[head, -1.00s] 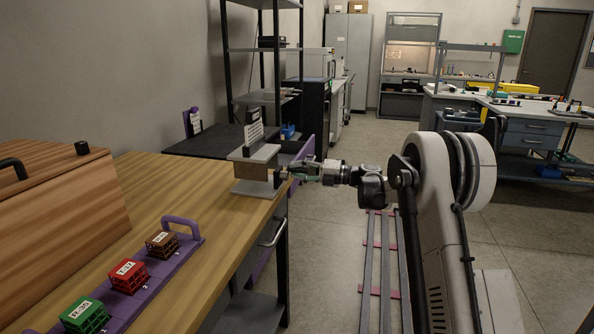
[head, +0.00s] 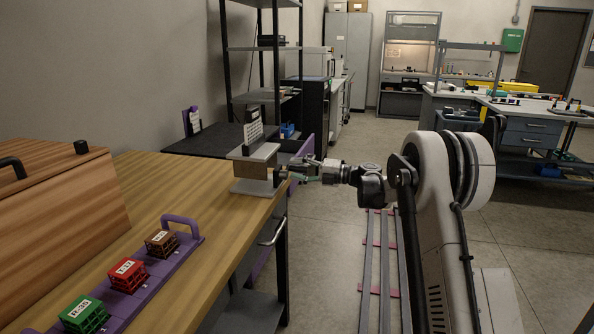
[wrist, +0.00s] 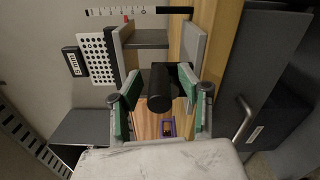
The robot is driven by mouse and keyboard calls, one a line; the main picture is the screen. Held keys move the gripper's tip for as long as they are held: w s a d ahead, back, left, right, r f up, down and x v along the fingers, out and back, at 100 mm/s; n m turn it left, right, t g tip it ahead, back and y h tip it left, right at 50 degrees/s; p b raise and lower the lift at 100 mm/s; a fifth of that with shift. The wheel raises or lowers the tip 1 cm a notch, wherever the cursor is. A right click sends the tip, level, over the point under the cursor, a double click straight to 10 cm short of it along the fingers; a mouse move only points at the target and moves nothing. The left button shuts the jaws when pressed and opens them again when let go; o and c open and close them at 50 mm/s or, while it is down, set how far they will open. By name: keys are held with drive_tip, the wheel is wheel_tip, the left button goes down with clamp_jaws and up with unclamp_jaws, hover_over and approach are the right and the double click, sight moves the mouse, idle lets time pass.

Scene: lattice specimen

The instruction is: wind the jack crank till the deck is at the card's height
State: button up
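The jack has a grey deck (head: 262,153) above a grey base plate (head: 252,187) at the bench's end. The wrist view is turned sideways: the deck (wrist: 122,48) is the left upright plate and the base (wrist: 196,45) the right one. They stand clearly apart. The black crank knob (wrist: 160,92) lies between the green-padded fingers of my gripper (wrist: 161,82), with gaps showing on both sides. My gripper (head: 298,172) is at the jack's near right side in the head view.
A white dotted panel (wrist: 97,60) and a ticked scale strip (wrist: 140,11) are by the deck. A purple rack (head: 160,268) with green, red and brown blocks lies on the bench (head: 215,235). A wooden box (head: 55,205) is at left.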

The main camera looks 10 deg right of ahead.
drive_tip(key=v, duration=1.2)
